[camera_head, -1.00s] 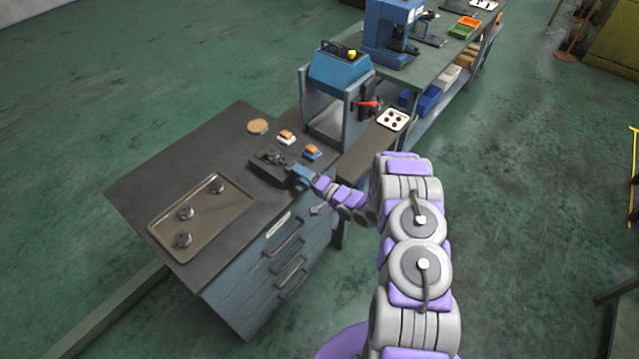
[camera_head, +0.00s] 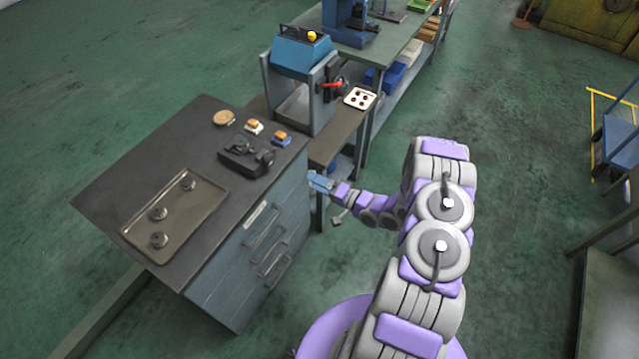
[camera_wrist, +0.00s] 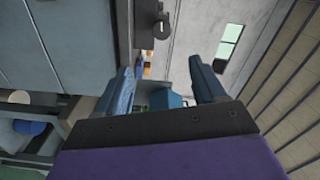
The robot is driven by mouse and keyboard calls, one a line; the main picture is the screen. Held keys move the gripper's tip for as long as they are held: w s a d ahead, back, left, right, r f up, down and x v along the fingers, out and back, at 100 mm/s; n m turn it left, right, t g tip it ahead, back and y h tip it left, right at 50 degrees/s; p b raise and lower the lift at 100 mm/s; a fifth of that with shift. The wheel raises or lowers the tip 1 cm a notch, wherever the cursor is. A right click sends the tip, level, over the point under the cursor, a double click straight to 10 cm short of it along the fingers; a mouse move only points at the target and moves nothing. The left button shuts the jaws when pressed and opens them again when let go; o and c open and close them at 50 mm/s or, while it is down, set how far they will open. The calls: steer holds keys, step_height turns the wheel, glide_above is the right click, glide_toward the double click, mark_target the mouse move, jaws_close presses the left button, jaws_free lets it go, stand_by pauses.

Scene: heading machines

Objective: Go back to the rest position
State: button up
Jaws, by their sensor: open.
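My gripper (camera_head: 318,183) is off the right side of the dark-topped drawer cabinet (camera_head: 200,120), beside its upper corner and apart from the things on its top. In the wrist view my gripper (camera_wrist: 165,90) shows two blue fingers spread apart with nothing held between them. My arm, purple and grey, reaches from the lower right toward the cabinet in the head view.
On the cabinet lie a tray (camera_head: 203,205) with several round parts, a black device (camera_head: 246,157), two small orange-topped blocks and a tan disc (camera_head: 223,117). A blue machine (camera_head: 303,52) stands behind. Open green floor (camera_head: 520,130) lies to the right.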

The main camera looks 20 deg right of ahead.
steer(key=shift+s+d, duration=0.1)
steer(key=shift+s, duration=0.1)
stand_by(0.5)
steer(key=w+d+r+n+g+h+b, duration=0.2)
steer(key=w+d+r+n+g+h, duration=0.3)
steer(key=d+h, duration=0.3)
steer(key=s+d+r+g+h+b, duration=0.25)
steer(key=s+r+h, duration=0.3)
steer(key=r, duration=0.35)
steer(key=s+a+r+g+y+b, duration=0.1)
steer(key=s+a+r+g, duration=0.2)
steer(key=s+a, duration=0.4)
steer(key=s+a+r+n+g+y+b, duration=0.1)
steer(key=s+a, duration=0.6)
steer(key=s, duration=1.1)
steer(key=s+a+r+n+g+y+b, duration=0.1)
steer(key=s+a+r+g, duration=0.3)
steer(key=s+a, duration=0.3)
steer(key=s+g, duration=0.1)
steer(key=s, duration=0.4)
steer(key=shift+s+a+r, duration=0.15)
steer(key=shift+s+r, duration=0.2)
steer(key=shift+s, duration=0.05)
